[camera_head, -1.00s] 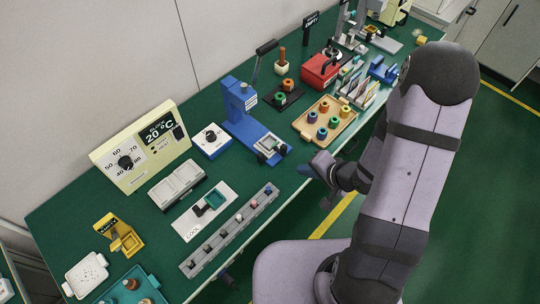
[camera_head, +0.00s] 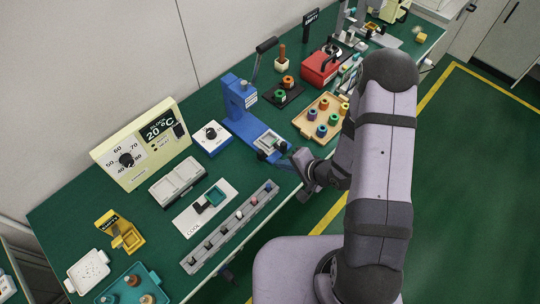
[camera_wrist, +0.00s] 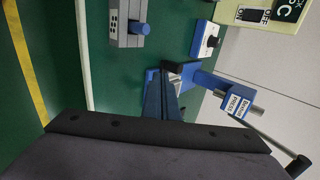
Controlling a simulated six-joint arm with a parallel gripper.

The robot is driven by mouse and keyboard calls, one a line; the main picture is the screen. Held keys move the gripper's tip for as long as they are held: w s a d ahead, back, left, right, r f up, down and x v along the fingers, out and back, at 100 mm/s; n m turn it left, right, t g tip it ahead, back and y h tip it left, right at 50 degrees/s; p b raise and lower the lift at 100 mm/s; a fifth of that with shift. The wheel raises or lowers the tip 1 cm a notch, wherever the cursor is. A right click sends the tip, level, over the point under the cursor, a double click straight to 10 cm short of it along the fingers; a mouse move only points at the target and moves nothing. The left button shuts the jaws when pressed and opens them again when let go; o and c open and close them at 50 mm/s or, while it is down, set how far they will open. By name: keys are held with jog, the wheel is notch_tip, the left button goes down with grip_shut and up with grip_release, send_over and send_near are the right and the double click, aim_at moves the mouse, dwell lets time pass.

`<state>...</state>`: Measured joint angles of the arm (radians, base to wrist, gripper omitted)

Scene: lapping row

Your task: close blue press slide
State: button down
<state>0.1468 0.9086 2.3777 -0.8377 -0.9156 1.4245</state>
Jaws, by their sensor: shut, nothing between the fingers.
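The blue press (camera_head: 240,103) stands on the green bench near its middle, with a raised dark lever and a base reaching toward the front edge. Its slide (camera_head: 269,143), a pale square tray with dark knobs, sits at the front end of that base. My gripper (camera_head: 297,158) is shut and empty, just right of and in front of the slide; I cannot tell whether it touches. In the wrist view the press (camera_wrist: 238,100) lies beyond my gripper (camera_wrist: 164,78), and the fingers and wrist hide most of the slide.
A tan tray (camera_head: 301,125) of coloured rings is close to the right of my gripper. A grey rack (camera_head: 232,228) lies along the front edge to the left. A blue-sided dial box (camera_head: 211,138) stands left of the press. The floor in front is clear.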

aim_at(263, 155)
jog(key=x, duration=0.2)
jog(key=shift+w+a+f, duration=0.2)
jog(key=shift+a+f, duration=0.05)
jog(key=shift+a, duration=0.05)
jog(key=shift+w+a+r+p, duration=0.2)
jog(key=shift+w+a+p, duration=0.55)
jog(key=shift+w+p, duration=0.1)
jog(key=shift+w+a+f, duration=0.1)
jog(key=shift+w+a, duration=0.4)
jog(key=shift+w+a, duration=0.1)
jog(key=w+a, duration=0.7)
jog(key=shift+w+a+b, duration=0.2)
jog(key=shift+b, duration=0.15)
jog(key=shift+w+a, duration=0.2)
jog(key=shift+a, duration=0.05)
jog(key=shift+w, duration=0.1)
